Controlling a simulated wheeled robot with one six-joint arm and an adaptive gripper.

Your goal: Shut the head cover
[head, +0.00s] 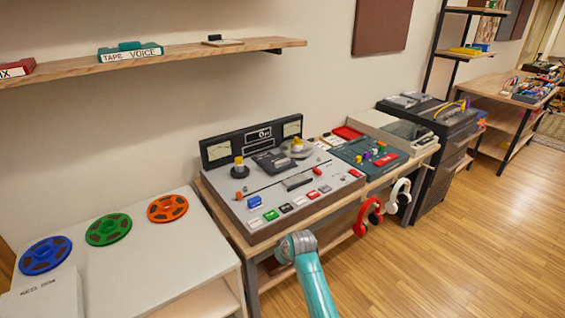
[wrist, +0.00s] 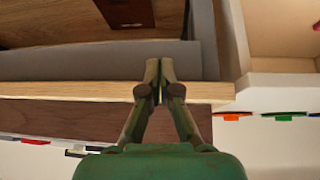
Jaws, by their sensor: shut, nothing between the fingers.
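The tape machine (head: 290,185) stands on the wooden bench, with a grey sloped deck and two meters on its dark back panel. A dark block (head: 271,162) sits between its two spindles, and a smaller dark grey piece (head: 297,182) lies in front of it. Which of these is the head cover, and how far it stands open, I cannot tell. My teal arm reaches up in front of the bench in the head view; my gripper's fingers are not clear there. In the wrist view my gripper (wrist: 158,72) is shut and empty, its fingertips over the bench's wooden edge (wrist: 80,94).
Red headphones (head: 367,217) and white headphones (head: 398,196) hang at the bench front. A white table (head: 150,270) at left holds blue, green and orange reels. A teal panel with knobs (head: 368,155) stands right of the machine. The wooden floor (head: 440,260) is clear.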

